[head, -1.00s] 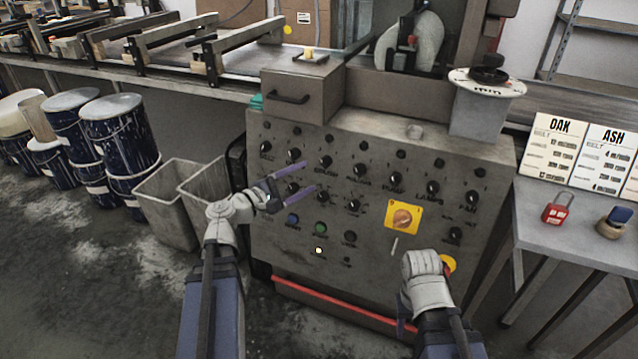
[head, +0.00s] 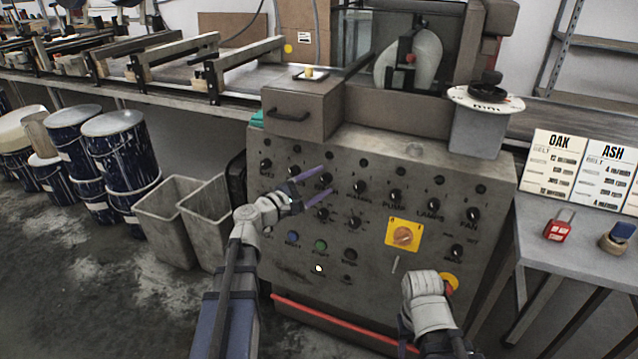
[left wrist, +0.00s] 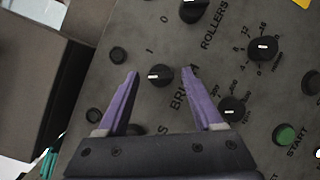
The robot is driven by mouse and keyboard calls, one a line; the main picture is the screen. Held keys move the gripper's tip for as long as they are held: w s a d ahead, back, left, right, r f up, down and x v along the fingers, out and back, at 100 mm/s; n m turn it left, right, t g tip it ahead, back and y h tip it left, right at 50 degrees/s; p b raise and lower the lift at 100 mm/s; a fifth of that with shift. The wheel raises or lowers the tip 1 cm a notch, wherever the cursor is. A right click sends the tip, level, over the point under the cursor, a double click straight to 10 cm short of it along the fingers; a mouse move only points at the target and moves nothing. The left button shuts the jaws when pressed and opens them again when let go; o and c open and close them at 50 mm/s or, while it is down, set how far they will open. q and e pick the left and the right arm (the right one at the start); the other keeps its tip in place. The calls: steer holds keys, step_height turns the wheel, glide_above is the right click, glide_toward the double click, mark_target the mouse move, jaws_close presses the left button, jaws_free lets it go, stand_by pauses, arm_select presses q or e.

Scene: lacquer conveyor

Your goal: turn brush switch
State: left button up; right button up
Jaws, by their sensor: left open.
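The brush switch is a black knob (head: 326,179) in the upper knob row of the grey control panel. In the left wrist view the knob (left wrist: 160,75) sits between my purple fingertips, with a small white mark on it. The lettering beside it is partly covered. My left gripper (head: 327,178) is open, its two fingers pointing at the panel on either side of the knob. I cannot tell whether they touch the panel. My right wrist (head: 428,303) is low in front of the panel's right part; its fingers do not show clearly.
The rollers knob (left wrist: 193,10) and a dial (left wrist: 232,110) are close to the left fingers. A green start button (head: 320,246) and a yellow-plated rotary switch (head: 404,235) are lower. Grey bins (head: 172,220) stand left; a side table (head: 575,262) stands right.

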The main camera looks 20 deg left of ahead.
arm_select(q)
jaws_close()
stand_by(0.6)
